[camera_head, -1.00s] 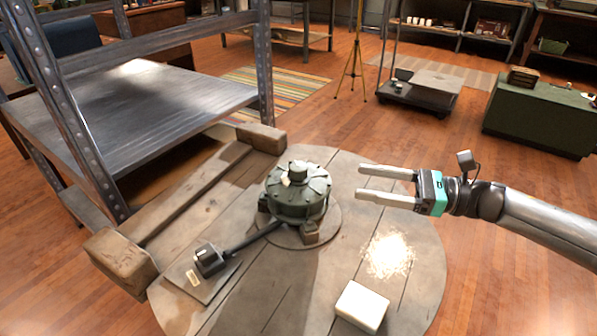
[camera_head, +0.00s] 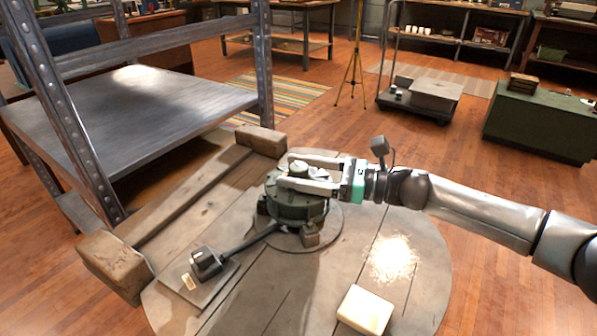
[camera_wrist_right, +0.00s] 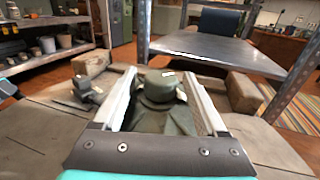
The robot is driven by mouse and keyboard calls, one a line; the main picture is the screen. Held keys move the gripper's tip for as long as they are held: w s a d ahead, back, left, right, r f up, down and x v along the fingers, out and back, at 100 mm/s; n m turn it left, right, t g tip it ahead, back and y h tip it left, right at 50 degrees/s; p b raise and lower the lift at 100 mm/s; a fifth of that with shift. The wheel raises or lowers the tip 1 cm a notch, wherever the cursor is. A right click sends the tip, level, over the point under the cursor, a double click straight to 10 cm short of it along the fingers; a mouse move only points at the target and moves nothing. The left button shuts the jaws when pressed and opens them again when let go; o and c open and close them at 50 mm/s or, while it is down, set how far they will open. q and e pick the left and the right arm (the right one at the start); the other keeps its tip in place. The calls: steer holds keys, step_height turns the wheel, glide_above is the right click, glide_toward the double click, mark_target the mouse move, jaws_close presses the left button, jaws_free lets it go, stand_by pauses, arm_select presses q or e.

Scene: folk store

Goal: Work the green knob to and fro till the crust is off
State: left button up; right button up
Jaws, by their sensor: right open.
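The green knob (camera_wrist_right: 160,84) is the round cap on top of a dark green ribbed round device (camera_head: 298,209) on the round wooden table (camera_head: 265,290). A small pale patch shows on the knob's top; I cannot tell whether it is the crust. My right gripper (camera_head: 287,171) is open, with one finger on each side of the knob. In the right wrist view the fingers (camera_wrist_right: 160,95) flank the knob with gaps visible, and I see no clear contact.
A black lever-like arm (camera_head: 208,263) runs from the device to a plate on the table. A cream block (camera_head: 364,310) and a pale crumbly patch (camera_head: 393,258) lie at the right. A wooden beam frame (camera_head: 190,205) edges the table at left, beside a metal shelf (camera_head: 130,110).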

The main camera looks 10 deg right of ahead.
jaws_close()
stand_by(0.6)
